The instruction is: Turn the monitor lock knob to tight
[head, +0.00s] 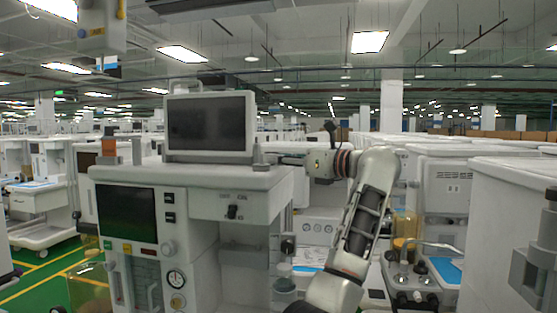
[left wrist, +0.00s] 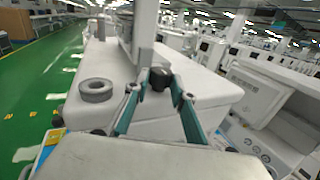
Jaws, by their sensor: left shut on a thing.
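The monitor (head: 210,125) stands upright on top of the white anaesthesia cart (head: 240,181) in the head view. In the left wrist view its grey post (left wrist: 146,30) rises from the cart top, with the black lock knob (left wrist: 162,78) at its side. My left gripper (head: 280,158) reaches in beside the monitor's right edge. In the left wrist view its teal fingers (left wrist: 160,88) close on the knob from both sides. The knob cannot be made out in the head view, and its turn angle is unclear. My right gripper is not in view.
A grey ring-shaped piece (left wrist: 97,91) sits on the cart top near the fingers. More white carts (head: 445,190) stand close on the right, with an amber canister (head: 404,235) among them. Green floor (head: 45,270) is open at the left.

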